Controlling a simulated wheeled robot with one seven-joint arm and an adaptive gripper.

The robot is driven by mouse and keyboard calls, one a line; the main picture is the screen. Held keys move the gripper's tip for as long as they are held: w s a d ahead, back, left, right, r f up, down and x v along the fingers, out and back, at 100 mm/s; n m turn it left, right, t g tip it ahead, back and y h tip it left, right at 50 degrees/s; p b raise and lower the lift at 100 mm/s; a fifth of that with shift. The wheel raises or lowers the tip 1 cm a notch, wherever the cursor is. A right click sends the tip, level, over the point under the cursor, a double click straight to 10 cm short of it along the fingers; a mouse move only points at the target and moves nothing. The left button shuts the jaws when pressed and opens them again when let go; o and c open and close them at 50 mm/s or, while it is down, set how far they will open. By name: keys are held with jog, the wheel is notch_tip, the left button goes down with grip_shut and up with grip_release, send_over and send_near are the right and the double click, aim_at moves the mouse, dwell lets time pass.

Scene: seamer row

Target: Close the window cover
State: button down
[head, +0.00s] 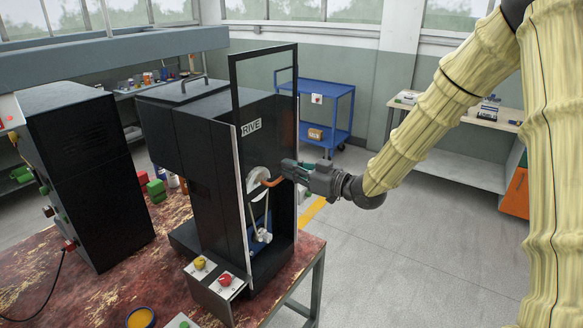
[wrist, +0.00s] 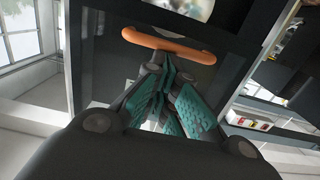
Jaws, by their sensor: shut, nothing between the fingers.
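The window cover (head: 264,50) is a tall dark frame on the front of the black seamer, standing up above its housing. An orange handle (head: 272,182) shows in front of the machine's opening, below the frame's upper part. In the wrist view the orange handle (wrist: 168,46) is a crosswise bar just beyond my fingertips. My gripper (head: 284,167) is shut and empty, with its teal fingers (wrist: 168,85) pointing at the handle. I cannot tell whether the fingertips touch it. The gripper's body hides part of the machine's right edge in the head view.
A control box with a yellow knob (head: 200,263) and red button (head: 225,279) sits at the machine's foot. The worn red table (head: 95,285) carries another black machine (head: 85,165) at left. A blue cart (head: 330,88) stands behind; floor to the right is clear.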

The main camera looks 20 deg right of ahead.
notch_tip(320, 180, down, 34)
jog(key=b, duration=1.9)
jog(key=shift+s, duration=0.1)
